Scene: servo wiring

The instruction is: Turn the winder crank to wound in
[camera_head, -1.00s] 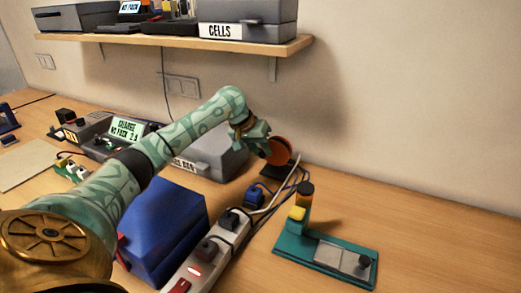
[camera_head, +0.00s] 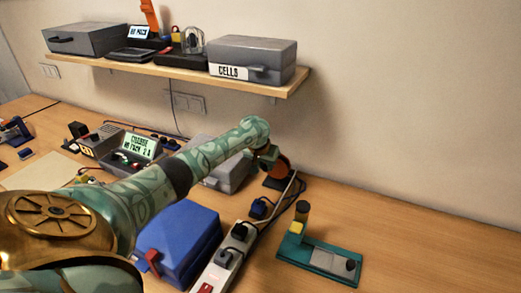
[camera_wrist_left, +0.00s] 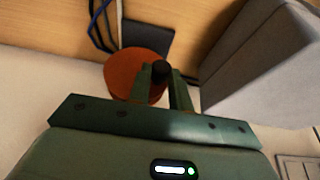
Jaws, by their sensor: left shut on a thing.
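The winder has an orange-red disc (camera_head: 284,168) on a dark base (camera_head: 277,183), near the wall behind the power strip. The disc also shows in the left wrist view (camera_wrist_left: 125,76), with the dark base plate (camera_wrist_left: 147,38) beyond it. My left gripper (camera_head: 270,158) is at the disc and covers part of it. In the left wrist view, its two fingers (camera_wrist_left: 161,80) are shut on the black crank knob (camera_wrist_left: 161,69) at the disc's edge. The rest of the crank is hidden. My right gripper is not in view.
A grey case (camera_head: 231,176) stands close beside the winder. Cables and a white power strip (camera_head: 222,263) lie in front, next to a blue box (camera_head: 178,243). A teal fixture (camera_head: 318,262) stands at right. A shelf (camera_head: 180,78) hangs above. The table's right side is clear.

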